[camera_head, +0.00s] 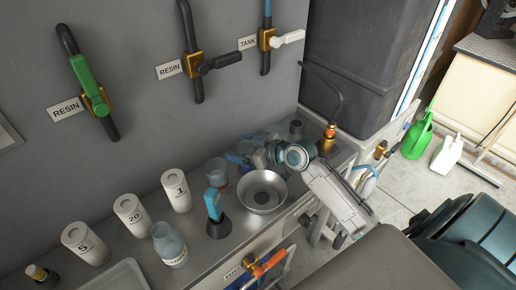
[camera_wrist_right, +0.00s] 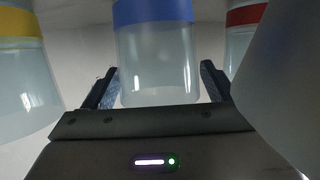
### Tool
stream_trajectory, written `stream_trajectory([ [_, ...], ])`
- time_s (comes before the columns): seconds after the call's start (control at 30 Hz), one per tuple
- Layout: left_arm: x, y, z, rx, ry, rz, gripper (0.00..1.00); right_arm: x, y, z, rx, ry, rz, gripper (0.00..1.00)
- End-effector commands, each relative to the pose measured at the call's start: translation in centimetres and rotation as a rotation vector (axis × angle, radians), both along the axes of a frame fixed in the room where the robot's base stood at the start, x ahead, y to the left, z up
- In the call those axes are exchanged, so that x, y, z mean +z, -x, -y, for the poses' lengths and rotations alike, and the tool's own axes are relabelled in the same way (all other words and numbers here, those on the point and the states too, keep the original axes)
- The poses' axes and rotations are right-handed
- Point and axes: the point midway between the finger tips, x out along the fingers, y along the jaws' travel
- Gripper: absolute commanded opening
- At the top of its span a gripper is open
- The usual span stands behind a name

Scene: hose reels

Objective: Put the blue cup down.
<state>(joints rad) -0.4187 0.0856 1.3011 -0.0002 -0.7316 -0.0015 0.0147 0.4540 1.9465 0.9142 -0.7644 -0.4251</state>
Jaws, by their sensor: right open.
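The blue cup, clear with a blue band, shows in the right wrist view (camera_wrist_right: 158,60) between my right gripper's fingers (camera_wrist_right: 158,88). The fingers are open, with a small gap on each side of the cup. It looks upright; its contact with the counter cannot be made out. In the head view my right gripper (camera_head: 256,158) is low over the back of the counter, behind the metal bowl, and partly hides the blue cup (camera_head: 243,147). My left gripper is not in view.
A yellow-banded cup (camera_wrist_right: 24,85) stands left and a red-banded cup (camera_wrist_right: 240,40) right in the wrist view. The metal bowl (camera_head: 263,204) is close in front of my gripper. White numbered containers (camera_head: 131,214) and a blue-handled tool (camera_head: 213,203) stand left along the counter.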

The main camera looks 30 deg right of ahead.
Motion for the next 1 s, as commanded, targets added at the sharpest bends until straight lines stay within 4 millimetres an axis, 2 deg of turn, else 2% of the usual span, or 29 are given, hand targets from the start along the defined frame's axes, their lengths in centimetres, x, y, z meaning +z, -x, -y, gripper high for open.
stream_trajectory([
  [0.03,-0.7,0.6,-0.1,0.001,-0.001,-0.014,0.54,0.1,0.5,0.4,0.000,0.005,-0.001,0.80],
  [0.13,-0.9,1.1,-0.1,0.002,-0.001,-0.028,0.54,0.6,1.6,1.0,0.000,0.007,0.000,0.80],
  [0.33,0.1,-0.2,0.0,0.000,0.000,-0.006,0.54,1.6,4.2,2.3,0.001,0.008,0.000,0.80],
  [0.53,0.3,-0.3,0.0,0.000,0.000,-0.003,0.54,2.5,6.4,3.5,0.000,0.008,-0.002,0.80],
  [0.7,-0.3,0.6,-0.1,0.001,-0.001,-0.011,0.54,3.4,8.1,4.3,0.001,0.007,-0.003,0.80],
  [0.8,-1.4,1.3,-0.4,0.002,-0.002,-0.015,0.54,3.7,8.8,4.8,-0.002,0.007,-0.002,0.80],
  [1.0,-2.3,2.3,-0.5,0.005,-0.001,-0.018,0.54,4.1,9.8,5.2,0.001,0.003,-0.001,0.80],
])
